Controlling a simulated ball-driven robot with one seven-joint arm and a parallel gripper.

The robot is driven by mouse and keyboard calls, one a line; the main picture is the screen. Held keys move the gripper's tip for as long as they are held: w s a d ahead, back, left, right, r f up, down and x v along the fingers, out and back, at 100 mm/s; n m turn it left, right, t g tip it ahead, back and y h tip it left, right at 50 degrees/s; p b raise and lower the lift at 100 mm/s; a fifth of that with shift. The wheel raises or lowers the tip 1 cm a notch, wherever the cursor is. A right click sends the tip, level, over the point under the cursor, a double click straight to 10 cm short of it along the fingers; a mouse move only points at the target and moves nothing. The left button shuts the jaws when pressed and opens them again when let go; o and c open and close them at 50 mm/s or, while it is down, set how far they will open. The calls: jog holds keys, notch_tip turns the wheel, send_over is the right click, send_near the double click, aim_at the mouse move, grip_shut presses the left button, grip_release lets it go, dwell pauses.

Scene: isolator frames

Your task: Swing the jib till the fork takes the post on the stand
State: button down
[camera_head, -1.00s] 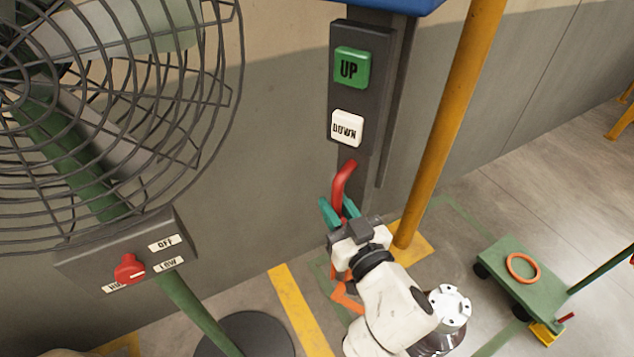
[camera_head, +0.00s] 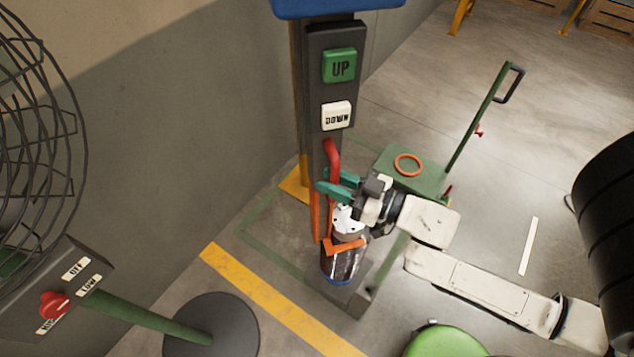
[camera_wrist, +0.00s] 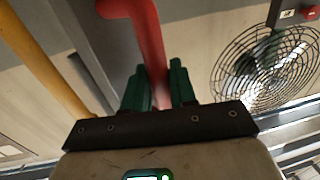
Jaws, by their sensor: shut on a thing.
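The jib's dark upright (camera_head: 318,165) carries the green UP and white DOWN buttons and a red bent handle (camera_head: 333,155). My gripper (camera_head: 333,182), with green fingers, is shut on this handle; in the wrist view the red bar (camera_wrist: 150,50) runs down between the fingers (camera_wrist: 157,95). An orange fork (camera_head: 345,247) shows below my gripper. A post with a white, holed top (camera_head: 348,220) and a dark glossy body (camera_head: 341,265) stands right at the fork. One prong passes in front of it; I cannot tell whether it is fully seated. My gripper hides part of it.
A caged fan (camera_head: 40,130) with a red-knobbed switch box (camera_head: 60,295) and round base (camera_head: 212,325) stands at the left. A green trolley (camera_head: 385,165) with an orange ring (camera_head: 408,165) stands behind the post. A green round thing (camera_head: 445,342) and a black ribbed thing (camera_head: 610,240) are at the right.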

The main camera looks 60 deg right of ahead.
jog(key=shift+s+d, duration=0.15)
jog(key=shift+s, duration=0.05)
jog(key=c, duration=1.1)
grip_release()
jog(key=s, duration=0.7)
jog(key=s+d+p, duration=0.1)
jog(key=s, duration=0.2)
jog(key=shift+s, duration=0.4)
